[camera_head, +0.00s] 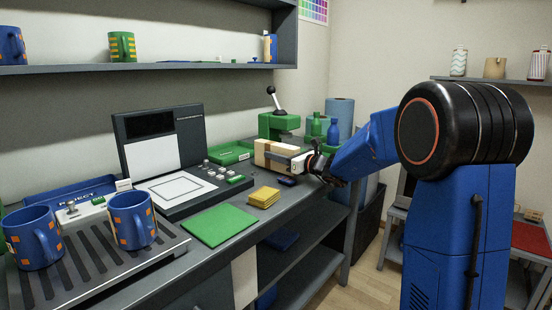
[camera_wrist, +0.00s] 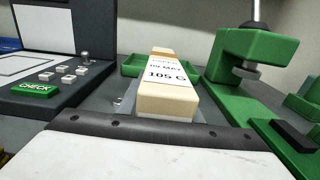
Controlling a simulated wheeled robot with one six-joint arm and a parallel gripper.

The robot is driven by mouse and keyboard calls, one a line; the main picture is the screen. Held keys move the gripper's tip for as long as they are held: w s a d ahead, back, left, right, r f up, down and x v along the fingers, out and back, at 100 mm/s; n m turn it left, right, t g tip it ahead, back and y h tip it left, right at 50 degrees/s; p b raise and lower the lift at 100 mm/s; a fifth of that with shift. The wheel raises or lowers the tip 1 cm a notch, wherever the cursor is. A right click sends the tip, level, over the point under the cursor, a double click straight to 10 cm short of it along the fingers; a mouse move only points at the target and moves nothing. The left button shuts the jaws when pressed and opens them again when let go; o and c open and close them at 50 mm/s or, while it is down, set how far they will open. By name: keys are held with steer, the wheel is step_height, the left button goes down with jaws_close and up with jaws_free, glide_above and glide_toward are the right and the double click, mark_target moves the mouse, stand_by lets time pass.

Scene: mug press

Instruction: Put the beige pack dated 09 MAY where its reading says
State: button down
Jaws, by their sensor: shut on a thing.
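The beige pack (camera_head: 272,157) is in my gripper (camera_head: 306,163), which is shut on its right end and holds it level above the counter, near the green press. In the wrist view the pack (camera_wrist: 168,103) points away from me. Its white label reads "105 G" below a partly blurred date line ending in MAY. The station with a dark screen (camera_head: 150,123) and white plate (camera_head: 178,190) stands left of the pack. A green tray (camera_head: 229,154) lies behind the pack, and a blue tray (camera_head: 70,190) marked REJECT is at the far left.
The green press (camera_head: 279,123) with a black-knobbed lever stands behind the pack. Several buttons and a green CHECK key (camera_wrist: 36,90) are on the station. A green mat (camera_head: 215,225), yellow stack (camera_head: 264,197) and two blue mugs (camera_head: 133,219) sit along the counter.

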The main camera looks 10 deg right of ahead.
steer(key=shift+f, duration=0.45)
steer(key=c, duration=1.3)
jaws_free()
steer(key=shift+f, duration=0.15)
